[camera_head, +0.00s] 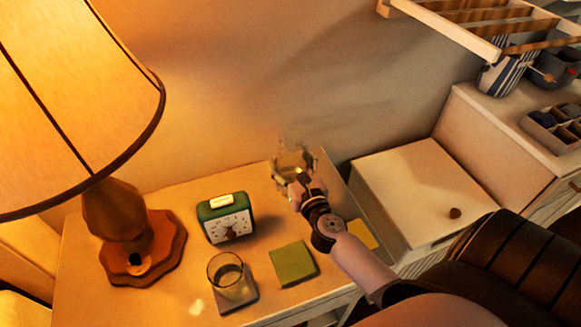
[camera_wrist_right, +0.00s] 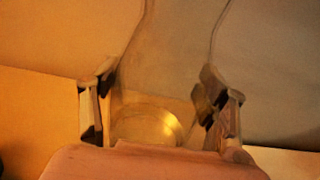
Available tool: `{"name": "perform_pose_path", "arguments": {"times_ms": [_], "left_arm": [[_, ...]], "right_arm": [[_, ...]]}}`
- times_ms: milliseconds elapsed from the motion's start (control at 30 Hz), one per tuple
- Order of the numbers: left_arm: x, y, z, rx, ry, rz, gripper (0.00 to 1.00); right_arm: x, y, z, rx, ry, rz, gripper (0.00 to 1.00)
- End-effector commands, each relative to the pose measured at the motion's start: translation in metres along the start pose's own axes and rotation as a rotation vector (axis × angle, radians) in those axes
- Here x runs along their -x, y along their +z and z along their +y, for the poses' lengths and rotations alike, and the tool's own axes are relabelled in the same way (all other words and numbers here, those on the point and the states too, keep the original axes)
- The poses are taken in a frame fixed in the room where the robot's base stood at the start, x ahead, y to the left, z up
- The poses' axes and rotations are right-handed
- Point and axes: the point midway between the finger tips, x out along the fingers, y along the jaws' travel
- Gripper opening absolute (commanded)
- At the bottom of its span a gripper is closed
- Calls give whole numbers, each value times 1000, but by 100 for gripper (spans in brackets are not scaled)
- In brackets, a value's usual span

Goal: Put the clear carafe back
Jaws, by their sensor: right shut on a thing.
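The clear carafe (camera_head: 291,153) is at the back right of the bedside table (camera_head: 168,200), near the wall. It is see-through and hard to make out. My right gripper (camera_head: 296,182) is shut on it and partly covers its lower part. In the right wrist view the carafe (camera_wrist_right: 155,90) stands between the two fingers of my right gripper (camera_wrist_right: 160,105), and its round base shows below. I cannot tell whether its base touches the table. My left gripper is not in view.
A drinking glass (camera_head: 226,272) stands on a grey coaster (camera_head: 240,303). A green coaster (camera_head: 293,264) and a yellow one (camera_head: 361,234) lie nearby. A green clock (camera_head: 226,218) and a lamp (camera_head: 130,240) stand left. A white cabinet (camera_head: 415,190) is right.

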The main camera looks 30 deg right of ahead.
Motion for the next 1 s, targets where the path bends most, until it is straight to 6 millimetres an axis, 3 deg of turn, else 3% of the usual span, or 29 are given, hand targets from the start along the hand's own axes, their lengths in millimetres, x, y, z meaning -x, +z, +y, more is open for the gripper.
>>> {"name": "perform_pose_path", "arguments": {"times_ms": [433, 467, 733, 1000], "left_arm": [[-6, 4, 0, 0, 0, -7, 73], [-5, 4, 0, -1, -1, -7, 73], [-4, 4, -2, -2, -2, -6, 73], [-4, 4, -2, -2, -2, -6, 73]], "right_arm": [[-1, -5, 0, 0, 1, -5, 9], [0, -6, 0, 0, 1, -1, 70], [0, -6, 0, 0, 1, -1, 88], [0, -6, 0, 0, 1, -1, 88]]}}
